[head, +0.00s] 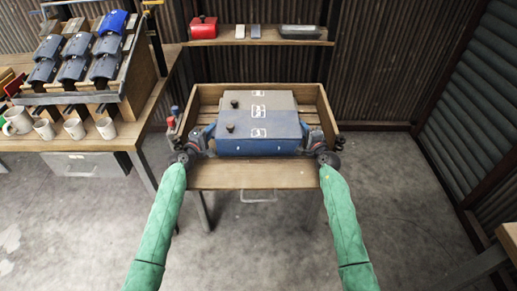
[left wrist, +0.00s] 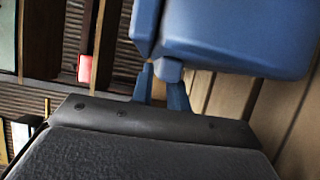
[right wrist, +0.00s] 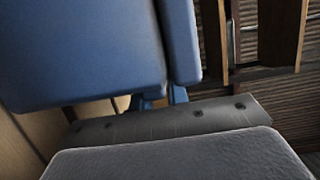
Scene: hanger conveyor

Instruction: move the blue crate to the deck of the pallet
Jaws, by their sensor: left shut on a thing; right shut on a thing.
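The crate looks level. Its blue wall fills the top of the left wrist view (left wrist: 235,38) and of the right wrist view (right wrist: 85,50). A wooden slatted pallet with raised side boards (head: 325,112) surrounds the crate in the head view. The crate hides most of the slats. I cannot tell whether the crate touches the deck.
The wooden table (head: 250,175) has a bare front strip. At left, a bench holds several mugs (head: 74,128) and a rack of dark blue items. Open floor lies right.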

